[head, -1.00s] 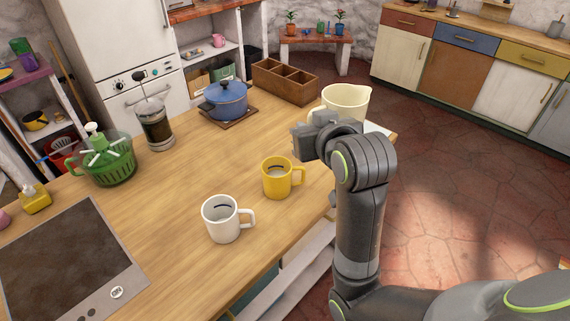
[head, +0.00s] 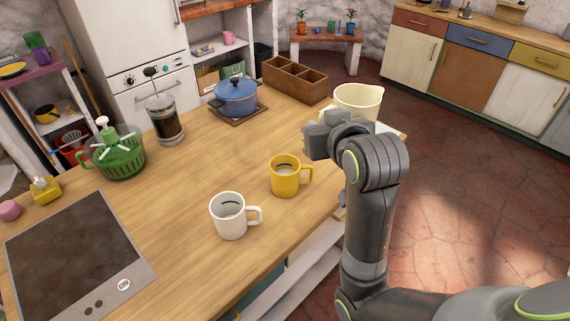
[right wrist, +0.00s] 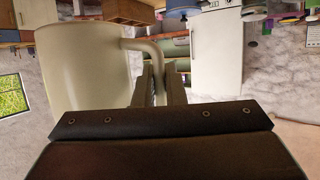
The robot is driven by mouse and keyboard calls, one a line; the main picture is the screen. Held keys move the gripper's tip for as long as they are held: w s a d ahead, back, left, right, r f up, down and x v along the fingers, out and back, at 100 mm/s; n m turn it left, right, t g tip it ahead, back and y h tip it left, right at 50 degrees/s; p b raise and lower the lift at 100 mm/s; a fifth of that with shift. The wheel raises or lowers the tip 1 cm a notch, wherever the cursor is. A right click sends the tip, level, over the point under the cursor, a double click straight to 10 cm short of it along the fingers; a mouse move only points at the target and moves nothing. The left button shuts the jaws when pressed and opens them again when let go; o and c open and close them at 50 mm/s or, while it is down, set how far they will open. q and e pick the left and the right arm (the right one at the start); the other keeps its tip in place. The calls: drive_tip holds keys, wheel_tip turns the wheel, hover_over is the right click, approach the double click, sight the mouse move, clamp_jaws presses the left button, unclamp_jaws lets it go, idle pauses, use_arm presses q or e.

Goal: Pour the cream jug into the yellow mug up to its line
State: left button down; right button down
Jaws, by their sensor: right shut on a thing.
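The cream jug (head: 357,98) is at the far right end of the counter, upright, partly hidden behind my right gripper (head: 323,122). In the right wrist view the jug (right wrist: 85,65) fills the left side, and my right gripper (right wrist: 156,88) is shut on its handle. I cannot tell whether the jug touches the surface below it. The yellow mug (head: 284,180) stands upright on the counter, nearer and to the left of the jug, handle to the right. A dark line shows on its inside wall, with a pale surface below. My left gripper is out of view.
A white mug (head: 229,222) stands close by, left of the yellow mug. A blue pot (head: 236,97), a wooden box (head: 291,82), a French press (head: 167,125) and a green spinner (head: 119,158) stand farther back. The wooden counter (head: 210,165) between them is clear.

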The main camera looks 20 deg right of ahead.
drive_tip(key=s+a+f+n+g+y+b, duration=0.1)
drive_tip(key=a+f+n+g+y+b, duration=0.5)
drive_tip(key=a+f+n+y+b, duration=0.2)
wheel_tip(320, 180, down, 5)
drive_tip(key=n+y+b, duration=0.2)
drive_tip(key=n+y, duration=0.2)
drive_tip(key=shift+s+a+r+g+b, duration=0.2)
drive_tip(key=shift+s+g+b, duration=0.1)
drive_tip(key=shift+s+b, duration=0.1)
wheel_tip(320, 180, up, 7)
drive_tip(key=m+g+y+p, duration=0.1)
drive_tip(key=m+g+p, duration=0.3)
drive_tip(key=p, duration=1.1)
drive_tip(key=shift+w+m, duration=0.3)
drive_tip(key=shift+m, duration=0.6)
drive_tip(key=shift+w+d+r+m+g+p, duration=0.1)
drive_tip(key=shift+w+d+m+g+p, duration=0.2)
drive_tip(key=shift+p, duration=0.45)
